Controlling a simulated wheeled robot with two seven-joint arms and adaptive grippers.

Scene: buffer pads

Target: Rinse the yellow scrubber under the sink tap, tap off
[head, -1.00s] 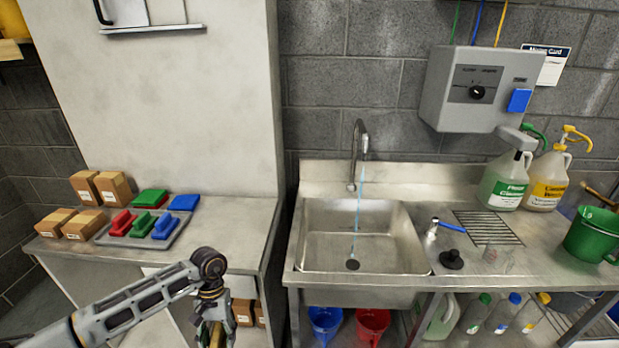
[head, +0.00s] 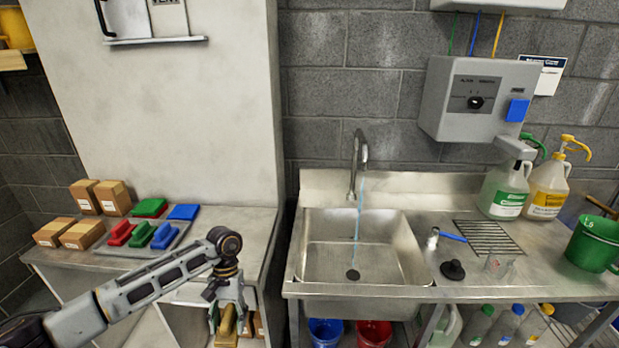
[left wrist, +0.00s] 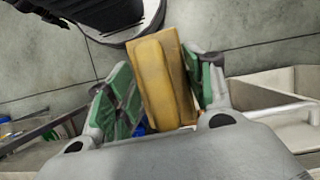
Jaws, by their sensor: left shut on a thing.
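My left gripper (head: 228,312) is shut on the yellow scrubber (head: 228,325), which hangs low in front of the left counter in the head view. In the left wrist view the scrubber (left wrist: 161,80) sits between the green-padded fingers of the gripper (left wrist: 165,90). The sink (head: 370,245) is to the right of the gripper. A thin blue stream of water (head: 357,225) runs from the tap (head: 358,160) down to the drain. The scrubber is apart from the sink and the water. My right gripper is not in view.
Red, green and blue scrubbers lie on a tray (head: 113,249) on the left counter, beside cardboard boxes (head: 82,235). Right of the basin are a black plug (head: 453,270), a drain grate (head: 488,237), jugs (head: 503,190) and a green bucket (head: 592,243). A gap separates counter and sink.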

